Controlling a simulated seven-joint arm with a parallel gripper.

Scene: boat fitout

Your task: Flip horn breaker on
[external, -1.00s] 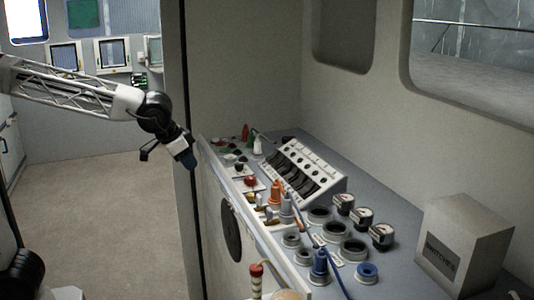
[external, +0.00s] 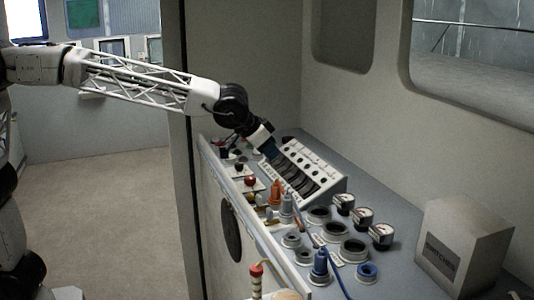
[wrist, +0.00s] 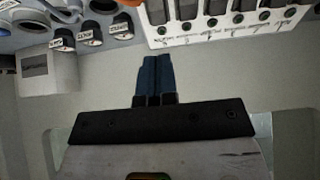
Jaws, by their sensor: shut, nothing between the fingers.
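A white sloped breaker panel (external: 322,161) with a row of black rocker breakers stands on the grey console. It shows upside down at the top right of the wrist view (wrist: 225,32), with small labels I cannot read, so I cannot tell which breaker is the horn one. My gripper (external: 272,152) is at the panel's far left end, close to the breakers; contact cannot be told. Its blue fingers (wrist: 155,72) are together and empty in the wrist view, pointing toward the panel's lettered edge.
Orange connectors (external: 286,202), a blue connector (external: 320,264) and grey round sockets (external: 352,250) crowd the console's near side. Several small gauges (external: 361,219) stand to the right of them. A wall rises behind the console.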

